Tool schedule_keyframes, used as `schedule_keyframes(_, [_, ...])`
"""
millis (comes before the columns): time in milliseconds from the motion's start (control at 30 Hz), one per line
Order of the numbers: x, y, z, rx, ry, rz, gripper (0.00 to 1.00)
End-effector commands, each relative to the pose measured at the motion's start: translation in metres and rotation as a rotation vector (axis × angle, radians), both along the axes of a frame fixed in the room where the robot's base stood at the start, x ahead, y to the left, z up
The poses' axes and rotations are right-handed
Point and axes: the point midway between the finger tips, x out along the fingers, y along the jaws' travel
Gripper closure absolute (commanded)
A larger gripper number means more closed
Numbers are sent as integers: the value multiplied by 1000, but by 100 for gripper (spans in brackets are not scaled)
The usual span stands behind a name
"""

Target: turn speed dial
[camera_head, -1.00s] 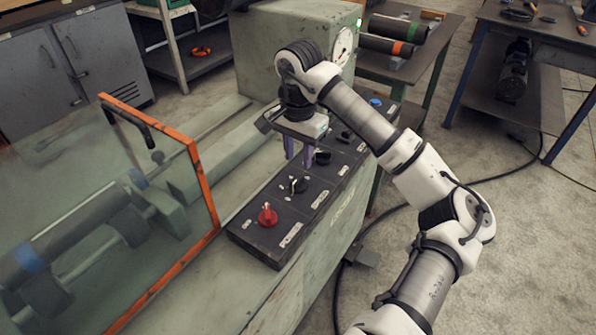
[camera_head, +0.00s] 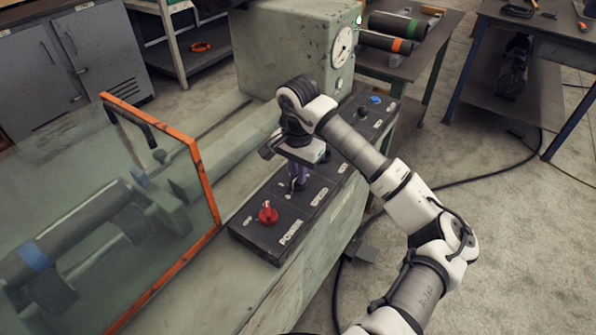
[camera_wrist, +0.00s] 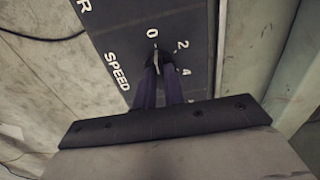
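The speed dial (camera_wrist: 156,59) is a dark knob with a light pointer ridge, on the dark control panel (camera_wrist: 187,22). Its scale shows 0, 2 and 4 with the word SPEED beside it in the wrist view, and the pointer lies near 0. My gripper (camera_wrist: 158,72) points down with its two purple fingers close together, one on each side of the dial's ridge. In the head view, my gripper (camera_head: 298,182) is down at the panel and hides most of the dial.
A red power knob (camera_head: 268,213) stands close by, nearer the panel's front end. A blue button (camera_head: 375,99) is at the far end. The orange-framed clear guard (camera_head: 203,185) stands left of the panel. A gauge (camera_head: 343,45) and a lit green lamp (camera_head: 358,20) are behind.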

Motion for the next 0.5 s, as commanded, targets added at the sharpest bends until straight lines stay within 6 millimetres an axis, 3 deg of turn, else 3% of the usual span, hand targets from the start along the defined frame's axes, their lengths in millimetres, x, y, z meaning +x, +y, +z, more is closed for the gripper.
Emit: schedule_keyframes(500, [0, -1, -2, -2, -1, -73, 100])
